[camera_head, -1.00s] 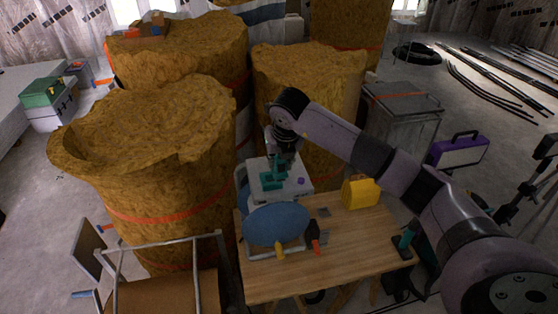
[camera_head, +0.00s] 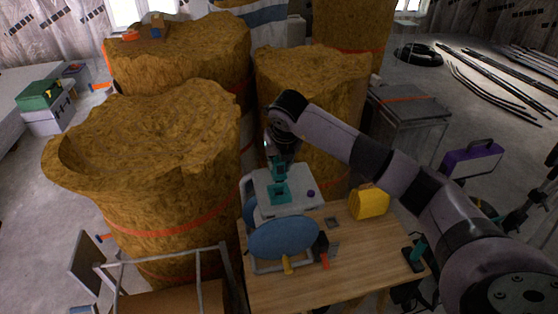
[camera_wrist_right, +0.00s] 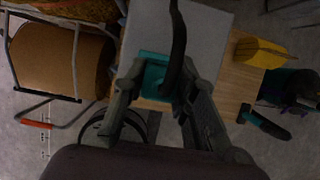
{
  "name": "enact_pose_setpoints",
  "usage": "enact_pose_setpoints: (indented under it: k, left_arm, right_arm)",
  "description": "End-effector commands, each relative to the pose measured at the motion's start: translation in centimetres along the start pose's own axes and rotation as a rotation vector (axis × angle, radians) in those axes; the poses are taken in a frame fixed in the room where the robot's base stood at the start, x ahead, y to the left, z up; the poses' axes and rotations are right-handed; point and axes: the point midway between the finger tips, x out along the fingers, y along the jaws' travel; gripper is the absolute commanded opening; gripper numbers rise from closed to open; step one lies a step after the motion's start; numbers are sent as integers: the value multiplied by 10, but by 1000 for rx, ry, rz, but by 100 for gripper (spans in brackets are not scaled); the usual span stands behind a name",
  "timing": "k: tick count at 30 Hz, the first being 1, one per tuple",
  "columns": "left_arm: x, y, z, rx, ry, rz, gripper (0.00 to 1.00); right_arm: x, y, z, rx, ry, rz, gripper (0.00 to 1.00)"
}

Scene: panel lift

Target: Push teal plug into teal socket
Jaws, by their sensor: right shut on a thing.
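My right gripper (camera_head: 279,157) points down over the pale box on the wooden table and is shut on the teal plug (camera_head: 278,172). The teal socket (camera_head: 280,194) is on top of the pale box (camera_head: 300,180), directly below the plug. The gap or contact between plug and socket is too small to tell. In the right wrist view, teal (camera_wrist_right: 153,72) shows between the two fingers, partly hidden by a dark cable or strap; plug and socket cannot be told apart there. My left gripper is not in view.
A blue reel (camera_head: 283,238) is at the front of the pale box. A yellow object (camera_head: 370,202) and a dark holder with a teal handle (camera_head: 415,254) are on the wooden table (camera_head: 350,265). Large straw-coloured bales (camera_head: 180,150) crowd the left and back. The table's middle right is clear.

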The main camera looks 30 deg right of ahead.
Motion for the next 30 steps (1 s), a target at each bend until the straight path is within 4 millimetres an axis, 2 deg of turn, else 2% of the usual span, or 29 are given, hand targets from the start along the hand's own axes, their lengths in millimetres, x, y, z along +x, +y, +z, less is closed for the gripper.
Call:
enact_pose_setpoints:
  k: [15,30]
  left_arm:
    - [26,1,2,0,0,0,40]
    - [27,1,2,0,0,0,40]
  right_arm:
    - [43,0,-18,0,0,0,2]
    - [47,0,-20,0,0,0,2]
